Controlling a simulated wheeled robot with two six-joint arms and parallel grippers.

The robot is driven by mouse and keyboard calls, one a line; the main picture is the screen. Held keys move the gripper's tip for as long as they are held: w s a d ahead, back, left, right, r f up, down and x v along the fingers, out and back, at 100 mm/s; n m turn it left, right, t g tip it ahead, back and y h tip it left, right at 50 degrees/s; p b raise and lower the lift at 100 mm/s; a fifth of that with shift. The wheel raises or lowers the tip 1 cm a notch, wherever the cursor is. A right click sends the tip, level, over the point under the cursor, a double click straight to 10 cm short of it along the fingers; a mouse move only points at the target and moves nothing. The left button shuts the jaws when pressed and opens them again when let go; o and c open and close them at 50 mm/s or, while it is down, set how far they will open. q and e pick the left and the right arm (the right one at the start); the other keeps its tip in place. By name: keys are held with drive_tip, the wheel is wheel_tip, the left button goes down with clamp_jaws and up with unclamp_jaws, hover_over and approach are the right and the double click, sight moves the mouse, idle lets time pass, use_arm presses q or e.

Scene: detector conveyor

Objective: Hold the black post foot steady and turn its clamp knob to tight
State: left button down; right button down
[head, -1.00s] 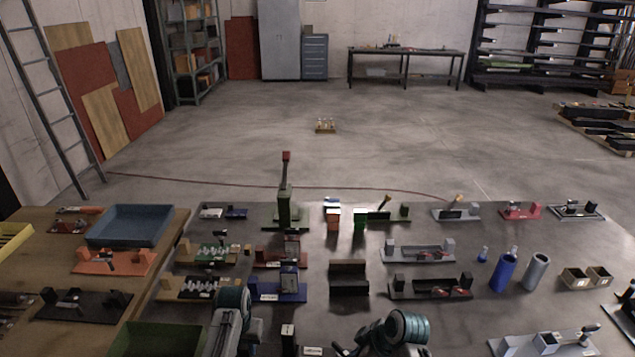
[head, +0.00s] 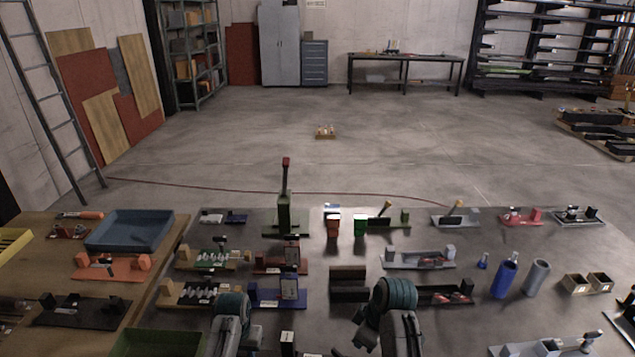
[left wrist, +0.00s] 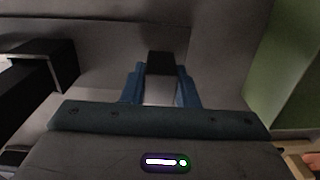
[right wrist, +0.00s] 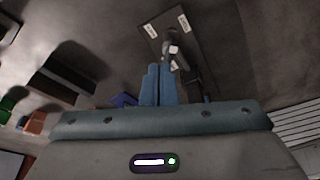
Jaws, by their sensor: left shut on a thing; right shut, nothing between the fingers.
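A black block-like part, seemingly the post foot (left wrist: 160,63), is between the blue fingers of my left gripper (left wrist: 161,78), which is shut on it. Most of its shape is hidden. My right gripper (right wrist: 160,70) is shut and empty. In the right wrist view, a dark plate (right wrist: 205,35) with two white labels lies beyond its fingertips. A small grey and black fitting, perhaps the clamp knob (right wrist: 170,49), stands on that plate close to the tips. I cannot tell if they touch. In the head view a dark upright post (head: 288,345) with a white label stands between my arms.
Several fixtures crowd the grey table. A black stepped block (head: 349,293) stands beyond my arms, and a blue fixture (head: 268,297) is left of it. Blue (head: 504,279) and grey (head: 537,277) cylinders stand at right. A green tray (head: 150,343) is at front left.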

wheel_tip(320, 180, down, 7)
drive_tip(key=shift+w+r+h, duration=0.15)
drive_tip(key=shift+w+h, duration=0.1)
drive_tip(key=shift+h, duration=0.05)
drive_tip(key=shift+d, duration=0.1)
drive_tip(key=shift+a, duration=0.6)
idle(1.0)
drive_tip(key=shift+s+a, duration=0.1)
drive_tip(key=shift+s, duration=0.25)
idle(0.4)
